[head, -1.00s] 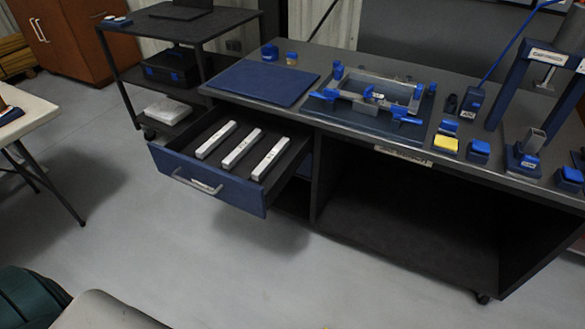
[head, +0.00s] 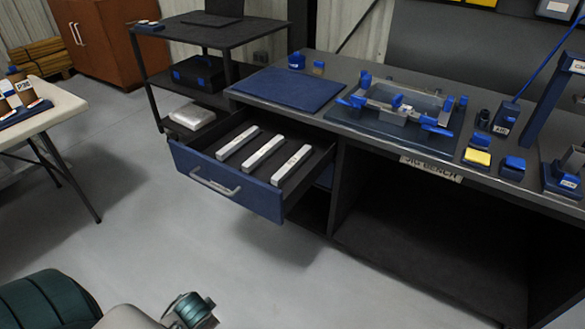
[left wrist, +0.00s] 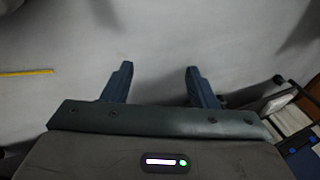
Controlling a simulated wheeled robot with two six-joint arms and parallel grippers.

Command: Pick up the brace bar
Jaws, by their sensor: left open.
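Three pale brace bars lie side by side in the open blue drawer (head: 228,192) of the bench: a left one (head: 238,142), a middle one (head: 263,153) and a right one (head: 291,165). The drawer sticks out from the bench's left end, with a grey handle on its front. My left gripper (left wrist: 158,76) shows in the left wrist view with its two blue fingers wide apart and nothing between them, above grey floor. In the head view only part of my arm shows at the bottom left, well short of the drawer. My right gripper is not in view.
The bench top (head: 330,68) holds a blue mat (head: 290,89), a clamp fixture (head: 405,100) and small blue items. A dark cart (head: 215,37) stands behind left, and a pale table (head: 60,108) at far left. The floor (head: 150,235) before the drawer is clear.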

